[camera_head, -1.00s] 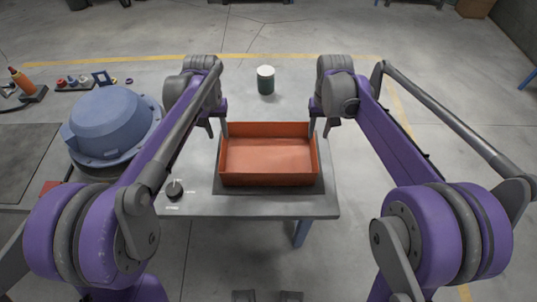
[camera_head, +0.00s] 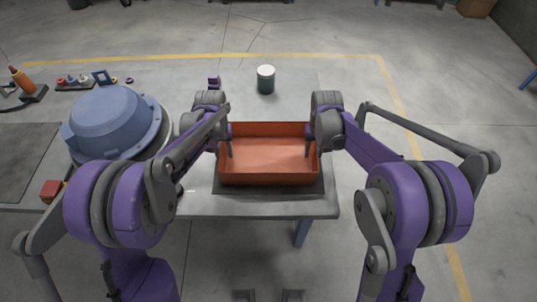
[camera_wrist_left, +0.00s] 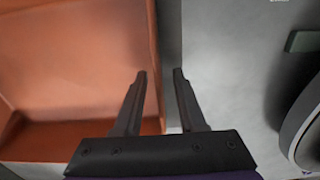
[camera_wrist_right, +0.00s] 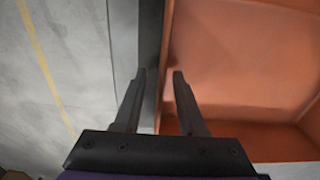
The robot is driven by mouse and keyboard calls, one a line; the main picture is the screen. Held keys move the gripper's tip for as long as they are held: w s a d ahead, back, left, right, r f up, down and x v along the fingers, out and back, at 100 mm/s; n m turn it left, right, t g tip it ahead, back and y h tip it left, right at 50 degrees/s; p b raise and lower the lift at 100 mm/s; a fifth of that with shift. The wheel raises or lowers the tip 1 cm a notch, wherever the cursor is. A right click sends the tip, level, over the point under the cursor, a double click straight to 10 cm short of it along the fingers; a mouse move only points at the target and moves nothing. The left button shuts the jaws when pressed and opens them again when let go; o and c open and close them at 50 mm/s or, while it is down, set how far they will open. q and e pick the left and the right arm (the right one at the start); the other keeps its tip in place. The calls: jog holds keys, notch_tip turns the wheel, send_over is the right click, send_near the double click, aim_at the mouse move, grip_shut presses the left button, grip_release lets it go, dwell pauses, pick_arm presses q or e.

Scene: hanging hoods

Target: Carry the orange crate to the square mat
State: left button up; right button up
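The orange crate (camera_head: 268,172) is open-topped and empty, and sits level on a dark mat (camera_head: 268,189) on the grey table. Another dark flat panel (camera_head: 22,165) lies at the far left, cut by the picture edge; I cannot tell which is the square mat. My left gripper (camera_head: 224,152) is at the crate's left wall. In the left wrist view its open fingers (camera_wrist_left: 160,78) stand either side of that wall. My right gripper (camera_head: 313,152) is at the right wall, and its open fingers (camera_wrist_right: 160,78) stand either side of it.
A large blue domed housing (camera_head: 112,125) stands left of the crate, near my left arm. A dark green can with a white top (camera_head: 265,82) stands behind the crate. An orange bottle (camera_head: 20,80) and small coloured items (camera_head: 72,82) are at the back left.

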pick_arm(q)
jog(key=shift+c, duration=0.3)
pick_arm(e)
jog(key=shift+c, duration=0.3)
pick_arm(q)
grip_shut()
pick_arm(e)
grip_shut()
dwell(0.5)
